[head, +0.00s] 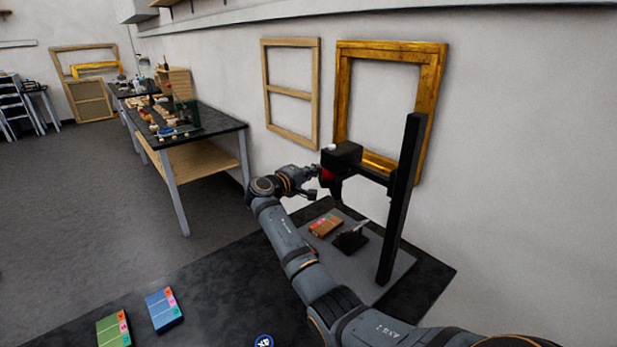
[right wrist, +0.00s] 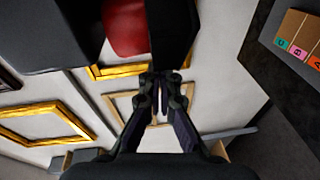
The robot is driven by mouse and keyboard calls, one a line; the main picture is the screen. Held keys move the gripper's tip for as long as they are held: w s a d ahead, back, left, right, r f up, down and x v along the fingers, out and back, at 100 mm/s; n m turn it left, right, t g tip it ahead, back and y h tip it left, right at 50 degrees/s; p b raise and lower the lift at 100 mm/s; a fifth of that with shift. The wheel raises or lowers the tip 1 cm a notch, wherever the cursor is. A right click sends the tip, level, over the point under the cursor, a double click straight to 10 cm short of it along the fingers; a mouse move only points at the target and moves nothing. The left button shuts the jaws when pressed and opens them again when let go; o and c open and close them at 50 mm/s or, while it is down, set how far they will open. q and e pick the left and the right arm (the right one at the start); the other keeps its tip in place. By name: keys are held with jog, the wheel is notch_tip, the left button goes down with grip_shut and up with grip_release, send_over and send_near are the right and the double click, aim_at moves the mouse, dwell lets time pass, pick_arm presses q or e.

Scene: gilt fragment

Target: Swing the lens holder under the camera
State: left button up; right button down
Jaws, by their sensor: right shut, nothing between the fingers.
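The black camera (head: 345,155) hangs on a tall black post (head: 400,200) above a grey base board (head: 375,272). A red part (head: 327,174) shows at the camera's left side, and a red rounded part (right wrist: 125,28) sits between black bodies in the right wrist view. I cannot tell for certain which part is the lens holder. My right gripper (head: 314,178) is beside the camera's left side. In the right wrist view its fingers (right wrist: 160,82) are shut and empty, close to the black body; contact cannot be told.
On the base board lie an orange-brown box (head: 325,225) with coloured labels and a small black block (head: 350,241). Green (head: 113,328) and blue (head: 162,309) boxes lie on the dark table. Frames hang on the wall behind, including a gilt one (head: 428,90). A cluttered workbench (head: 225,123) stands back left.

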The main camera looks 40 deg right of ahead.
jog(key=shift+s+d, duration=0.3)
jog(key=shift+d, duration=0.55)
jog(key=shift+s+d, duration=0.3)
jog(key=shift+d, duration=0.65)
